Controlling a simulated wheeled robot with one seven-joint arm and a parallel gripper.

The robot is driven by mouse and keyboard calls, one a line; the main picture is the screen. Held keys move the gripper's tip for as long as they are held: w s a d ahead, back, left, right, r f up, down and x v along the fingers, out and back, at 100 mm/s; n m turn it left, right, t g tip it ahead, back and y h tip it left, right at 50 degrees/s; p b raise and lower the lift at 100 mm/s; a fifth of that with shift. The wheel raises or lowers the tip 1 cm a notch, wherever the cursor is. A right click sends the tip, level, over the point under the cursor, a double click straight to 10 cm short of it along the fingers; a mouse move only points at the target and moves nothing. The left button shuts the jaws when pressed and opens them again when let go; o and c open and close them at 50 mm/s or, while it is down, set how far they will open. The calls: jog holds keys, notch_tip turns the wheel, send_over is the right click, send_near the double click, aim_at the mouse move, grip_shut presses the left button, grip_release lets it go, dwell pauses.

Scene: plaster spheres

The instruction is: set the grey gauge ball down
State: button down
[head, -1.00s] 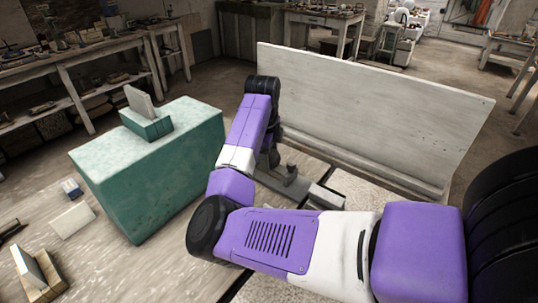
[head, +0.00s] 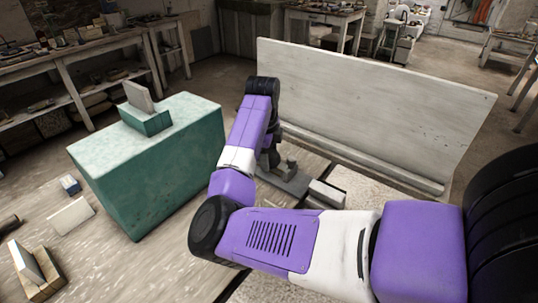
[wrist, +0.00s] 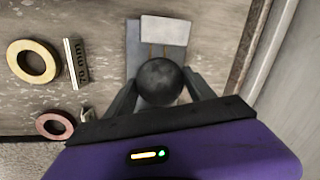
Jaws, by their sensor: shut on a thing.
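The dark grey gauge ball (wrist: 160,82) sits between the two fingers of my gripper (wrist: 161,88) in the wrist view. My gripper is shut on it. Beyond the ball lies a grey plate (wrist: 134,48) with a white card or block (wrist: 164,30) at its far end. I cannot tell whether the ball touches the plate. In the head view the grey plate (head: 283,182) lies partly behind my arm, with the white block (head: 326,193) at its right. My arm hides most of my gripper there.
In the wrist view, a yellow ring (wrist: 15,62), a marked strip (wrist: 76,63) and a pinkish ring (wrist: 41,126) lie left. A pale upright board (head: 385,115) stands behind the plate. A large green block (head: 150,175) stands left in the head view.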

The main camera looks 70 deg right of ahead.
jog(key=shift+f, duration=0.2)
jog(key=shift+c, duration=1.3)
grip_release()
jog(key=shift+r+p, duration=1.6)
jog(key=shift+r, duration=0.4)
